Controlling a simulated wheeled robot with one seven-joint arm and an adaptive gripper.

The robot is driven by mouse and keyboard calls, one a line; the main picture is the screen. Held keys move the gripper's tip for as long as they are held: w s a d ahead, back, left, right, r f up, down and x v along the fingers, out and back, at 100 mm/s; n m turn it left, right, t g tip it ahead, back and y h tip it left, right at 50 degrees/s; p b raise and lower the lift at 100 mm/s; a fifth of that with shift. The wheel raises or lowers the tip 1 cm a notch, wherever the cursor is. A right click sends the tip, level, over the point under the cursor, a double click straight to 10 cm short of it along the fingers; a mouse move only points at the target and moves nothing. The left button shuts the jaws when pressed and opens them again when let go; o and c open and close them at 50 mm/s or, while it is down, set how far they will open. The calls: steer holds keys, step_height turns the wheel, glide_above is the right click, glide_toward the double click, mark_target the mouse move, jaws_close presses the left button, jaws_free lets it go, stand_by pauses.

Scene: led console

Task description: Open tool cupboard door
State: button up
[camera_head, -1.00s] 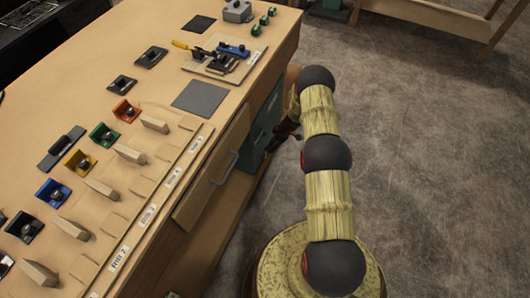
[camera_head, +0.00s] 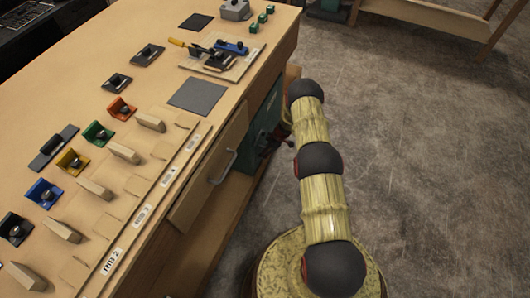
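A green cupboard front (camera_head: 263,127) sits under the right end of the bench in the head view, left of my arm. It is seen at a steep angle, and the bench overhang and my arm hide part of it. I cannot make out its handle or see any opened gap. My gripper (camera_head: 286,130) is only a small dark and reddish shape beside the cupboard, mostly hidden behind my arm. Whether it touches the cupboard, and whether its fingers are open or shut, cannot be seen.
The bench top (camera_head: 140,75) carries several coloured switch boxes, wooden levers and a tool board (camera_head: 216,56). A drawer with a metal handle (camera_head: 223,167) is left of the cupboard. A low wooden ledge (camera_head: 228,200) runs beneath. The concrete floor (camera_head: 430,130) to the right is clear.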

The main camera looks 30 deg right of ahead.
jaws_close()
stand_by(0.6)
